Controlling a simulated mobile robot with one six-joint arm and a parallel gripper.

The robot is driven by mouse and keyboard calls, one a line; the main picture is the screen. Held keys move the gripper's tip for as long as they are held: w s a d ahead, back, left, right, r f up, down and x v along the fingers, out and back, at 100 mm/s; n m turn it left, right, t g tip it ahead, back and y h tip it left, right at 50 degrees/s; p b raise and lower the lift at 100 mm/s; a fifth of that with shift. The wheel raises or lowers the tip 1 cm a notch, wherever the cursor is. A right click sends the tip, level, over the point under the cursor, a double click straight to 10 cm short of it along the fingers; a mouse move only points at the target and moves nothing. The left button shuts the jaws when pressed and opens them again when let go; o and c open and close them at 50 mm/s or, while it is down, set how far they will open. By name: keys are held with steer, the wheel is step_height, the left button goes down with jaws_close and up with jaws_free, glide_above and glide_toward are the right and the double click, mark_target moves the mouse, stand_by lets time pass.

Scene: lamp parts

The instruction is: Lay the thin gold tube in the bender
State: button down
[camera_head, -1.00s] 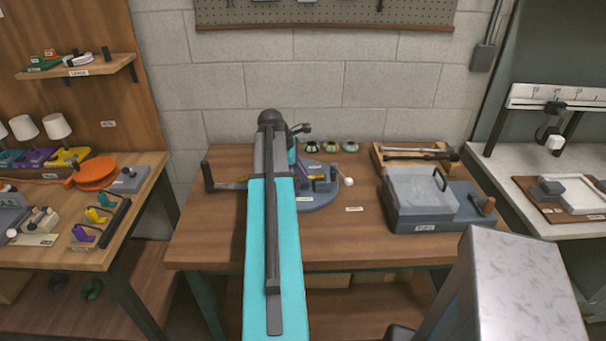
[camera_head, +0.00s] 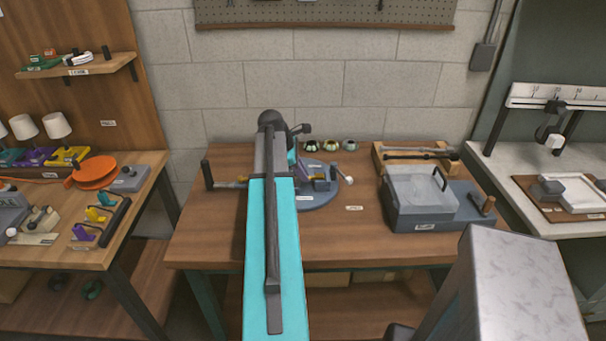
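The bender (camera_head: 318,198) is a round blue-grey base with purple and yellow parts on top, on the middle bench. My teal and grey arm covers its left part. A grey bar with a black upright handle (camera_head: 207,174) reaches out left of my arm. A short gold-coloured piece (camera_head: 243,179) shows beside my arm at the bender's height, perhaps an end of the thin gold tube; most of it is hidden. A pale-tipped rod (camera_head: 348,174) sticks out at the bender's right. My gripper is hidden behind my arm, so its hold does not show.
A wooden tray (camera_head: 380,160) with long thin rods lies at the back right. A grey box with a clear lid (camera_head: 424,192) stands before it. Several small round parts (camera_head: 330,145) line the back edge. The bench front (camera_head: 350,245) is clear.

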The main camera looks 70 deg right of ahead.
steer(key=c, duration=1.7)
jaws_free()
steer(key=shift+c, duration=0.2)
steer(key=b+v, duration=0.2)
steer(key=v, duration=1.1)
steer(key=shift+a+r, duration=0.15)
steer(key=shift+r, duration=0.2)
steer(key=shift+w, duration=0.1)
